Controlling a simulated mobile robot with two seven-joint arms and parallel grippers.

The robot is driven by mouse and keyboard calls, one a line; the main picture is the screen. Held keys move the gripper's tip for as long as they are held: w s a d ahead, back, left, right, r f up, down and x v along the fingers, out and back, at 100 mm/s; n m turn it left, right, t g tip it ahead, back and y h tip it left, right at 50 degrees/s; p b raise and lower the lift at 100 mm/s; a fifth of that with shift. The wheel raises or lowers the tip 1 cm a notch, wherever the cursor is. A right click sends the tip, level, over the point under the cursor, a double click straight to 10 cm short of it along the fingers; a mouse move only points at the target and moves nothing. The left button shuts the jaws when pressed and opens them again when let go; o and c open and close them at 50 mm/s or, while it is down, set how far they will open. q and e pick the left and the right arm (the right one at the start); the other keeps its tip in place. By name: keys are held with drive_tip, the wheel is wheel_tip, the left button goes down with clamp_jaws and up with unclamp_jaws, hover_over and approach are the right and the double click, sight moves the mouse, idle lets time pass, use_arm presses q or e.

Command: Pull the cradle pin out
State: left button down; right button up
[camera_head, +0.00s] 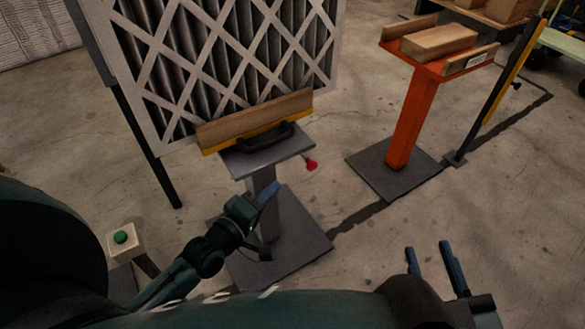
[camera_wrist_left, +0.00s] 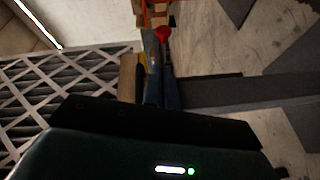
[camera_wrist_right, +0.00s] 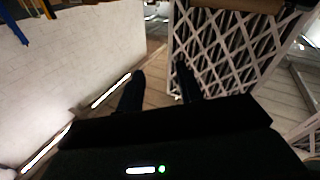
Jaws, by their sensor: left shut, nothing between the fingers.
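The cradle pin has a red knob (camera_head: 311,164) at the right edge of the grey cradle stand (camera_head: 237,166). The knob also shows in the left wrist view (camera_wrist_left: 162,33), just beyond the fingertips. My left gripper (camera_head: 270,190) is shut and empty, below and to the left of the knob in the head view, in front of the stand's post, apart from the knob as far as I can tell. My right gripper (camera_head: 431,250) is open and empty at the lower right, far from the pin; its spread fingers show in the right wrist view (camera_wrist_right: 160,82).
A large framed filter (camera_head: 215,60) stands on the cradle behind a wooden, yellow-edged rail (camera_head: 255,117) with a black handle (camera_head: 265,138). An orange stand (camera_head: 408,120) holds a wooden block. A green button post (camera_head: 121,238) is at left. Floor between the stands is clear.

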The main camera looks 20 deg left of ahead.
use_arm(q)
drive_tip(key=b, duration=0.3)
approach(306, 158)
drive_tip(key=x, duration=0.5)
drive_tip(key=shift+w, duration=0.45)
use_arm(e)
drive_tip(key=shift+w+a+r+t+y, duration=0.15)
drive_tip(key=shift+a+r+t+y, duration=0.05)
drive_tip(key=shift+a+t+y, duration=0.2)
use_arm(q)
drive_tip(key=shift+s+d+r, duration=0.1)
drive_tip(key=shift+d, duration=0.05)
